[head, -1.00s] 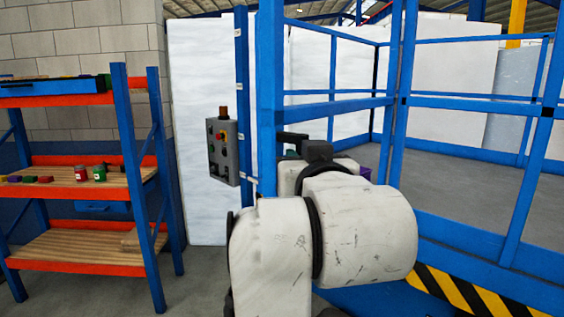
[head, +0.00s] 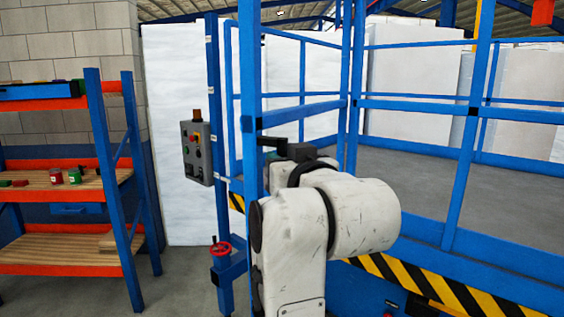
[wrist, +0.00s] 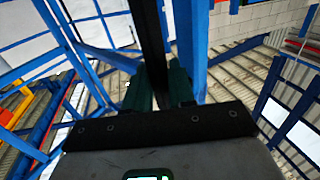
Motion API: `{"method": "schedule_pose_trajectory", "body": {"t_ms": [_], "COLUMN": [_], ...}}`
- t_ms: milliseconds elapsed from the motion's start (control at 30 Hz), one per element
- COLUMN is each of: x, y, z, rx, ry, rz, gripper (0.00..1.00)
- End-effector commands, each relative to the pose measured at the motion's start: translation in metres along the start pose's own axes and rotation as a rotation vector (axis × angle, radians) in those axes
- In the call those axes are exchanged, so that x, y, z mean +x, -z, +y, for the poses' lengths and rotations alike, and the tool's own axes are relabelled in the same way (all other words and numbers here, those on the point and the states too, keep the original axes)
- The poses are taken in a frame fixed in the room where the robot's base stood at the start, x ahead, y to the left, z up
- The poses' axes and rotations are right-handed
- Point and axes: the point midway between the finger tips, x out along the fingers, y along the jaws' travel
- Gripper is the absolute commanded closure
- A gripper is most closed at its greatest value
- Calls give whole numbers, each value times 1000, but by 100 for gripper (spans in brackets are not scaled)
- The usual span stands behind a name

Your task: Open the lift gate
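The blue lift gate (head: 300,109) is in the middle of the head view. Its near upright (head: 250,90) stands apart from the blue post on its left, with a gap between them. A black handle (head: 280,141) sticks out beside this upright. My white arm reaches up to it and hides the gate's lower part. In the wrist view, the dark green fingers of my gripper (wrist: 160,90) stand on both sides of a black bar (wrist: 152,40), with no clear gap to it. The fingertips are hidden in the head view.
A grey control box (head: 196,152) hangs on the blue post (head: 214,90), with a red handwheel (head: 221,248) lower down. An orange and blue shelf (head: 70,167) stands at left. The platform railing (head: 460,105) and striped edge (head: 440,290) are at right. Grey floor lies between shelf and post.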

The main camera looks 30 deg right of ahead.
Motion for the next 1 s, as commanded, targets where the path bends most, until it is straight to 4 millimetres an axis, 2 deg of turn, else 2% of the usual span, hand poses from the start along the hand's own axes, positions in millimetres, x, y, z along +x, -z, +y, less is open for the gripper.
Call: {"method": "schedule_pose_trajectory", "body": {"t_ms": [33, 200, 1000], "x": [0, 0, -4], "y": [3, 2, 0], "z": [9, 8, 3], "rx": [1, 2, 1], "ry": [-22, -19, -7], "rz": [7, 6, 2], "gripper": [73, 57, 57]}}
